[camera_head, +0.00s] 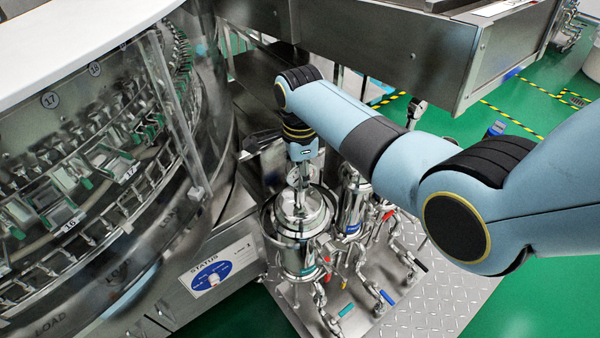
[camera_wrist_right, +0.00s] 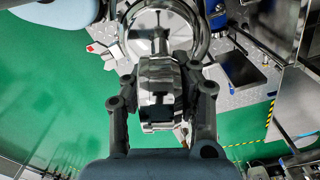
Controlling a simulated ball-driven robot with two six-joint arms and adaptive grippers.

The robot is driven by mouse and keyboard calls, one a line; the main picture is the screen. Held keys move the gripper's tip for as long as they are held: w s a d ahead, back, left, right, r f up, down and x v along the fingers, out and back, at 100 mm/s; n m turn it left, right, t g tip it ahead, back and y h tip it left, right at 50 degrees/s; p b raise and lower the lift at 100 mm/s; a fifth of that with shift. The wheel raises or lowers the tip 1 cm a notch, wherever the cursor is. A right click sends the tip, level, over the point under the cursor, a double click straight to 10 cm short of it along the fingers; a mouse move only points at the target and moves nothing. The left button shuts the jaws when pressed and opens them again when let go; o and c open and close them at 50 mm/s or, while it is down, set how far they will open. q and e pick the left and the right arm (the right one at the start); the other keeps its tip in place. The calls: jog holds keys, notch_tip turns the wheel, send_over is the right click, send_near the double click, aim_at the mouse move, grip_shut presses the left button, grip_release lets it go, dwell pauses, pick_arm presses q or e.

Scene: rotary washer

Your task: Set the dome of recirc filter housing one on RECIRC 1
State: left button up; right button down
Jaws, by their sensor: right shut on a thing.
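My right gripper (camera_head: 302,178) reaches straight down over the front-left steel filter housing (camera_head: 299,262). It is shut on the handle of a shiny steel dome (camera_head: 290,222). The dome is at the top of that housing, and it looks roughly level. I cannot tell whether its rim touches the housing or sits slightly above. In the right wrist view, the gripper's linkages and a block between them hide part of the dome, whose round rim (camera_wrist_right: 203,32) shows beyond. The RECIRC 1 label cannot be read. My left gripper is not in view.
A second steel housing (camera_head: 353,205) stands close behind to the right. Valves and coloured handles (camera_head: 383,297) crowd the tread-plate base (camera_head: 440,290). The rotary washer (camera_head: 90,190) with its STATUS panel (camera_head: 213,270) is at left. A steel beam (camera_head: 400,50) crosses above right.

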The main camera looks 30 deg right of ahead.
jog(key=shift+w+f, duration=0.15)
jog(key=c, duration=1)
grip_release()
jog(key=shift+c, duration=0.2)
jog(key=shift+o, duration=0.3)
jog(key=shift+s+f, duration=0.1)
jog(key=shift+s, duration=0.1)
notch_tip(320, 180, up, 12)
jog(key=shift+r, duration=0.1)
